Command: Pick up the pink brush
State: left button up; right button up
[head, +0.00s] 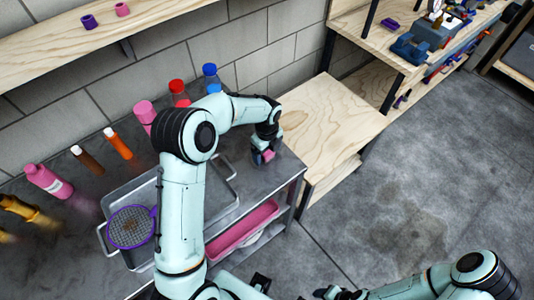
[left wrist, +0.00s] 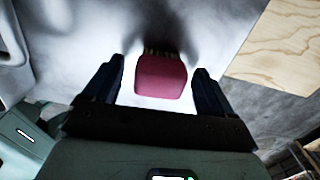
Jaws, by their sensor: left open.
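The pink brush (left wrist: 162,77) lies on the metal counter between the two spread fingers of my left gripper (left wrist: 159,82) in the left wrist view. A gap shows on both sides of it, and dark bristles show at its far edge. In the head view my left gripper (head: 262,150) reaches down to the counter's right end, with the pink brush (head: 268,155) partly hidden at its fingers. My right gripper (head: 335,292) is at the bottom edge of the head view, low and away from the counter; its fingers are not clear.
The metal counter (head: 262,190) holds a metal tray (head: 222,212), a purple-rimmed strainer (head: 131,227) and several bottles along the wall. A pink bin (head: 240,228) sits on the shelf below. A wooden bench (head: 325,125) adjoins on the right. Floor (head: 430,180) is open farther right.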

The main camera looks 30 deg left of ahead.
pick_arm(q)
jog(key=shift+c, duration=0.3)
jog(key=c, duration=1)
jog(key=shift+r, duration=0.1)
notch_tip(320, 180, up, 20)
jog(key=p, duration=0.2)
pick_arm(e)
jog(key=w+r, duration=0.2)
jog(key=shift+w+r, duration=0.1)
jog(key=shift+r, duration=0.3)
